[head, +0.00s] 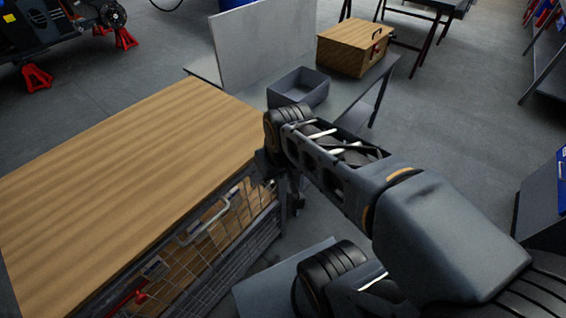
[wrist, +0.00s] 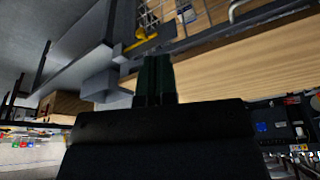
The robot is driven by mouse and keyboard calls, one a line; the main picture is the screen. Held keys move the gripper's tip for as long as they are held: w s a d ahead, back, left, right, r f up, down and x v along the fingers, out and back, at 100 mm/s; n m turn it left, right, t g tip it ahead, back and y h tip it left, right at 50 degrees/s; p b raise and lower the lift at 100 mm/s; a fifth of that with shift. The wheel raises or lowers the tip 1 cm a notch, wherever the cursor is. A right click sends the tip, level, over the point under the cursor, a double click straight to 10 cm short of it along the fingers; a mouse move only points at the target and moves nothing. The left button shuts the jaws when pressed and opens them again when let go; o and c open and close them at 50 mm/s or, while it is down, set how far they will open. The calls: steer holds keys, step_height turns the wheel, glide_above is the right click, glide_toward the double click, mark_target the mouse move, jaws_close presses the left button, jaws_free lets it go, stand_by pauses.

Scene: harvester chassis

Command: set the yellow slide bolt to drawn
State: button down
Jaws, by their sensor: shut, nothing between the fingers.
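The yellow slide bolt (wrist: 139,41) shows in the wrist view, which looks upside down. It sits on a grey plate at the edge of the mesh front of the wood-topped cabinet (head: 130,165). My gripper (wrist: 157,58) has its dark fingers together and empty, with the tips close to the bolt. I cannot tell whether they touch it. In the head view the bolt and my fingertips are hidden behind my arm at the cabinet's front right corner. How far the bolt is drawn cannot be made out.
The cabinet's mesh door (head: 215,235) has a bar handle (head: 200,222). Behind stands a grey table with an open grey bin (head: 298,88) and a wooden box (head: 354,48). A panel (head: 262,42) stands on it. Red jack stands (head: 37,78) are at the far left. Floor right of the table is clear.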

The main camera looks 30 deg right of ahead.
steer(key=w+d+f+n+g+y+b, duration=0.1)
steer(key=w+d+f+n+y, duration=0.2)
steer(key=w+d, duration=0.5)
steer(key=w+d+f+n+g+y+b, duration=0.2)
steer(key=w+d+f+n+y, duration=0.1)
steer(key=w+d, duration=0.6)
step_height(320, 180, down, 3)
steer(key=shift+d+r+n, duration=0.2)
steer(key=shift+d+n, duration=0.1)
steer(key=shift+n, duration=0.6)
steer(key=shift+w, duration=0.1)
steer(key=s+a+f, duration=0.2)
steer(key=a+f, duration=0.6)
steer(key=f, duration=0.1)
steer(key=shift+a+f+p, duration=0.2)
steer(key=shift+a+p, duration=0.1)
steer(key=shift+p, duration=0.05)
steer(key=shift+s, duration=0.1)
